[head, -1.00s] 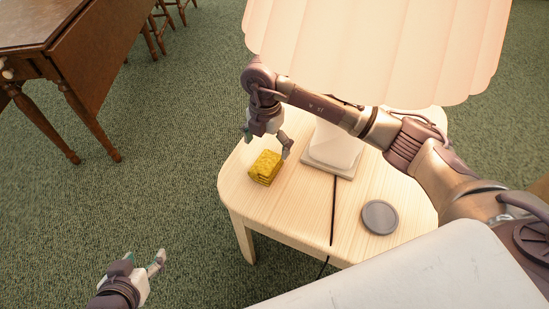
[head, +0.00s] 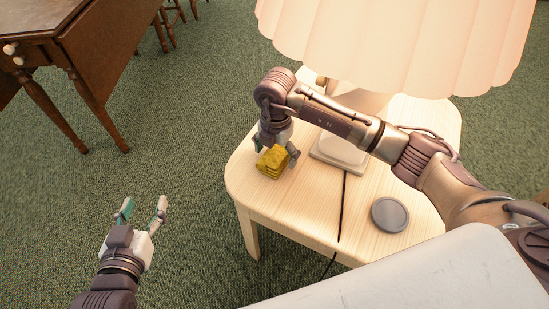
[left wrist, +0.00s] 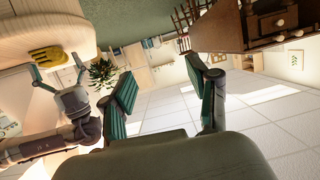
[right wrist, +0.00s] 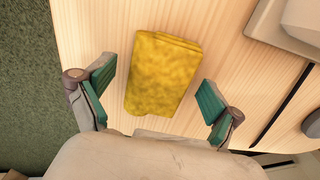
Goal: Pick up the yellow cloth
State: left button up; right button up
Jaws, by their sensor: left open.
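The yellow cloth (head: 273,162) is a folded block on the light wooden side table (head: 300,217), near its left edge. In the right wrist view the cloth (right wrist: 163,74) lies between the two spread fingers, with a gap on each side. My right gripper (head: 275,150) is open, just over the cloth, and hides part of it in the head view. My left gripper (head: 142,212) is open and empty, away from the table over the carpet. The cloth (left wrist: 46,54) and the right gripper also show upside down in the left wrist view.
A lamp with a large pleated shade (head: 400,40) and pale base (head: 341,152) stands behind my right arm. A grey disc (head: 390,214) and a dark thin cord (head: 342,205) lie on the table. A dark wooden table (head: 100,50) stands at the upper left. Green carpet is clear between.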

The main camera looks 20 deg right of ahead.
aim_at(276, 157)
jog(key=c, duration=0.9)
jog(key=shift+r, duration=0.1)
